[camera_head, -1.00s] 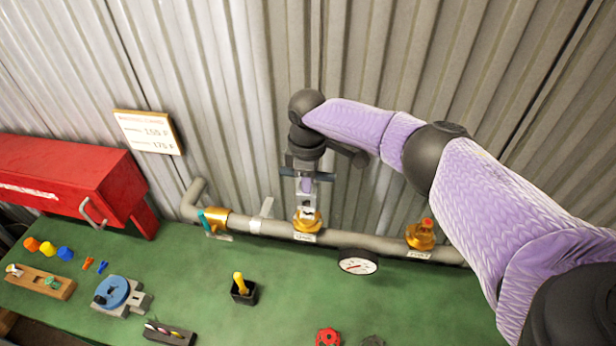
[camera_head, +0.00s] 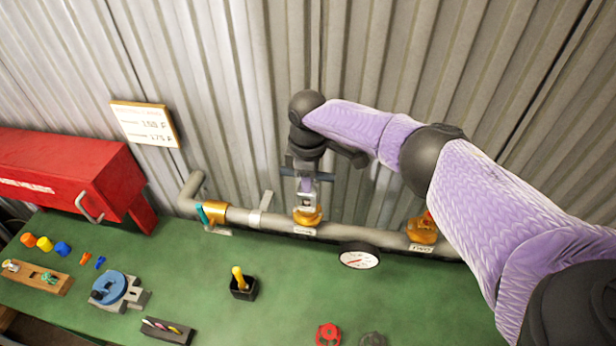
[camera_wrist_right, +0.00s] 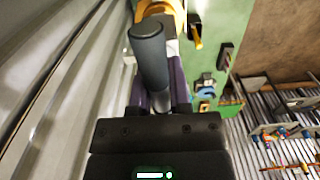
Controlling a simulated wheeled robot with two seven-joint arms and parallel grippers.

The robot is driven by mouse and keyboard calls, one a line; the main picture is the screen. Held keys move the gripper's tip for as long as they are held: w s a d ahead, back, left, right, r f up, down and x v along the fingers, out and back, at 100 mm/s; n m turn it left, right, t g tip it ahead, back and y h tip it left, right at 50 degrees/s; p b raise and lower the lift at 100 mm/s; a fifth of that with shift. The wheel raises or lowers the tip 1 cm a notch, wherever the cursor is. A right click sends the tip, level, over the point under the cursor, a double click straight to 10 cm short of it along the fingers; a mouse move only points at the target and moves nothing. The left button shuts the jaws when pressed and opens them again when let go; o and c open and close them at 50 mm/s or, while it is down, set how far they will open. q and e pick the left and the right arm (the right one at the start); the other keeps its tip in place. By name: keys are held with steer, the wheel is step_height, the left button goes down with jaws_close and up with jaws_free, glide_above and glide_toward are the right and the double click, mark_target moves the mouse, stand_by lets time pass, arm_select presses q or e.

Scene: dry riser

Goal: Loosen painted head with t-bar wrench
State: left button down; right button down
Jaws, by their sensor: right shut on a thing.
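My right gripper (camera_head: 307,182) points down over the middle brass fitting (camera_head: 308,216) on the grey pipe. It is shut on the t-bar wrench, whose dark crossbar (camera_head: 323,183) sticks out at the sides of the jaws. In the right wrist view the bar's dark rounded end (camera_wrist_right: 148,45) stands out in front of my right gripper (camera_wrist_right: 160,98), with the brass fitting (camera_wrist_right: 165,12) beyond. The right brass fitting (camera_head: 421,233), labelled TWO, is partly behind my arm. My left gripper is not in view.
A pressure gauge (camera_head: 359,256) sits in front of the pipe (camera_head: 378,241). A teal-handled valve (camera_head: 212,213) is at its left. A red box (camera_head: 70,180), a black holder (camera_head: 244,290) and a red handwheel (camera_head: 328,334) stand on the green bench (camera_head: 290,280). A corrugated wall is close behind.

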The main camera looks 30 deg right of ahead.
steer(key=shift+f+b, duration=0.6)
steer(key=shift+f, duration=0.25)
steer(key=n, duration=0.3)
steer(key=shift+b, duration=0.3)
steer(key=n, duration=0.2)
steer(key=shift+n, duration=0.4)
steer(key=n, duration=0.2)
steer(key=shift+n+b, duration=0.3)
steer(key=shift+n, duration=0.4)
steer(key=shift+r+m+p, duration=0.1)
steer(key=shift+m+p, duration=0.35)
steer(key=shift+m, duration=0.05)
